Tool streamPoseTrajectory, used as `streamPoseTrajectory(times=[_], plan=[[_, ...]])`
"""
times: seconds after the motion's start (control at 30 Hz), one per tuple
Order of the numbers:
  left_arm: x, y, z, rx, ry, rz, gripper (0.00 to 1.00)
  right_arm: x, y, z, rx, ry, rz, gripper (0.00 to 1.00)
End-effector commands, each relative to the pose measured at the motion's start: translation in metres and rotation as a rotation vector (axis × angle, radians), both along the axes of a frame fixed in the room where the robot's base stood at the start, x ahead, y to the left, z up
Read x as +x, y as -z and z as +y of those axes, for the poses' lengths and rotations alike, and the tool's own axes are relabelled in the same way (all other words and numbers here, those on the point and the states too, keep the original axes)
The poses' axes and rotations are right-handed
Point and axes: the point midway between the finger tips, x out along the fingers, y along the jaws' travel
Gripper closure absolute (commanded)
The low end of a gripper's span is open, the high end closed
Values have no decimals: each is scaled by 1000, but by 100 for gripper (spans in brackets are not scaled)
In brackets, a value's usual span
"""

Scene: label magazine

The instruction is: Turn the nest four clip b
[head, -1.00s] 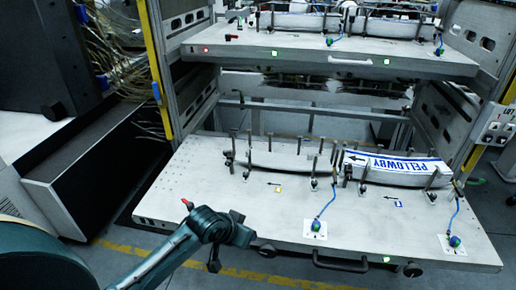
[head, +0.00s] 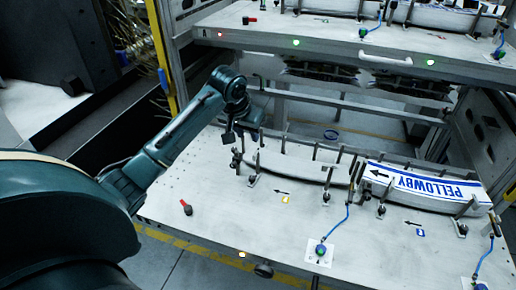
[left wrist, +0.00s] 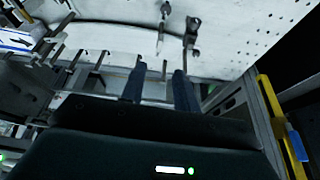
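The lower shelf (head: 215,215) carries two curved nests fitted with upright metal clips and posts. The left nest (head: 300,168) holds no printed stack that I can see. No clip is readably marked four b. A metal clip (head: 252,180) stands at the left nest's front left. My left gripper (head: 242,143) is over the left end of that nest. In the left wrist view, its two dark fingers (left wrist: 159,84) are apart with nothing visibly held; clips (left wrist: 190,32) show beyond them. My right gripper is out of view.
An upper shelf (head: 340,55) with similar nests overhangs the back. A red-tipped lever (head: 187,209) stands on the lower shelf's left. Blue-green knobs (head: 320,249) with blue cables sit near the front. A yellow post (head: 160,55) edges the rack's left side.

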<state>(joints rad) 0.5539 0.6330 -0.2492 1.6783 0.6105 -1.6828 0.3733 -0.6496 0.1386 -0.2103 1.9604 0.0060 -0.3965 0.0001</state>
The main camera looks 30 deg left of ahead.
Motion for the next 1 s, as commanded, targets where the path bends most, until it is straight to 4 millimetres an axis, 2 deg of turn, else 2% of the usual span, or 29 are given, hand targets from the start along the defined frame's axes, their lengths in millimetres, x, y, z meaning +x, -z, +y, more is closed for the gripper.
streamPoseTrajectory(times=[0.3,0.5,0.7,1.0], plan=[[24,62,2,-2,-1,5,69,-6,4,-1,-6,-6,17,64],[38,92,4,0,0,2,69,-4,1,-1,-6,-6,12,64],[44,107,5,-1,1,0,69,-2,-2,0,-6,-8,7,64],[45,109,5,1,2,-1,69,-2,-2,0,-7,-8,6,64]])
